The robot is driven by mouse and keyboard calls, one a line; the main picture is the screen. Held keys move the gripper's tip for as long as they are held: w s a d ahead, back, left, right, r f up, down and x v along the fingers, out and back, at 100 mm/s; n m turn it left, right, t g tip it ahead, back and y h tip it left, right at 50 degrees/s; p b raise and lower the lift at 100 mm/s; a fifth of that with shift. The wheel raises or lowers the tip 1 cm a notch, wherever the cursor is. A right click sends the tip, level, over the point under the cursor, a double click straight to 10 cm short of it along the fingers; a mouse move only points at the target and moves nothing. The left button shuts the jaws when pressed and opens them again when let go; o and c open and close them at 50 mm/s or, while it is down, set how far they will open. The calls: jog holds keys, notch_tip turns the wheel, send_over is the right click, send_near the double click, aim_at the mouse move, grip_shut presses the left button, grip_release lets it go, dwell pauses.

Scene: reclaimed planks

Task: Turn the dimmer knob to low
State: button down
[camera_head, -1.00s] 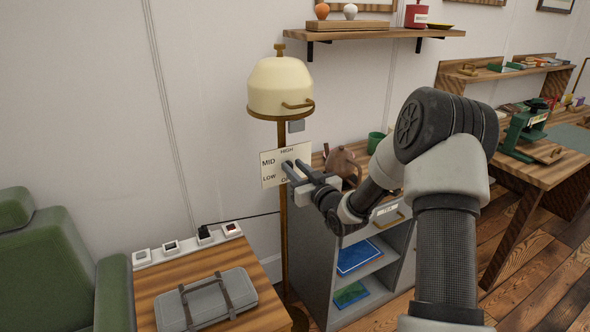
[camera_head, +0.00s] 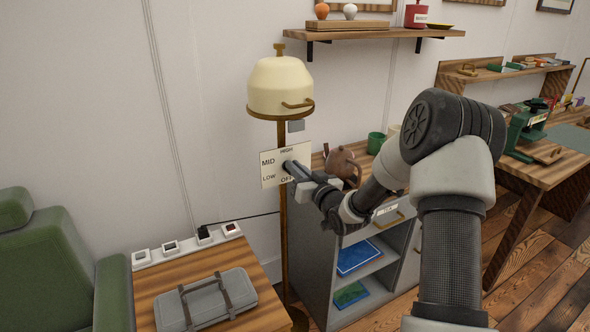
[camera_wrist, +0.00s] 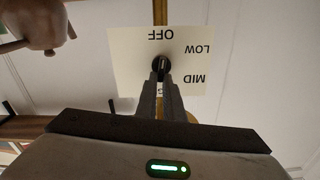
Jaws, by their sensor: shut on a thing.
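The dimmer plate (camera_head: 268,178) is a cream panel on the floor lamp's brass pole, marked HIGH, MID, LOW and OFF. It also shows upside down in the wrist view (camera_wrist: 125,50). The dark dimmer knob (camera_wrist: 161,64) sits at the plate's middle. My gripper (camera_head: 290,167) reaches it from the right, with its fingers shut on the knob. In the wrist view my gripper (camera_wrist: 161,80) has its fingertips close together at the knob and hides part of it. I cannot tell exactly which mark the knob points to.
The lamp's cream shade (camera_head: 281,87) hangs above the plate. A brown teapot (camera_head: 343,165) stands close behind my gripper on a grey cabinet (camera_head: 318,235). A side table (camera_head: 160,290) with a grey case (camera_head: 205,299) and a green armchair (camera_head: 45,260) are at lower left.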

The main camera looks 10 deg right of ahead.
jog(key=shift+w+d+f+m+p, duration=0.1)
jog(key=shift+d+m+p, duration=0.1)
jog(key=shift+m, duration=1.45)
jog(key=shift+w+d+f+m+p, duration=0.1)
jog(key=shift+d+f+m, duration=0.05)
jog(key=shift+m, duration=1.45)
jog(key=shift+d+f+m+p, duration=0.1)
jog(key=shift+d+m, duration=0.1)
jog(key=shift+m, duration=1.45)
jog(key=c, duration=1.9)
grip_release()
jog(key=shift+o, duration=0.2)
jog(key=shift+s, duration=0.1)
jog(key=p+v, duration=0.1)
jog(key=v, duration=1.6)
jog(key=shift+p, duration=0.35)
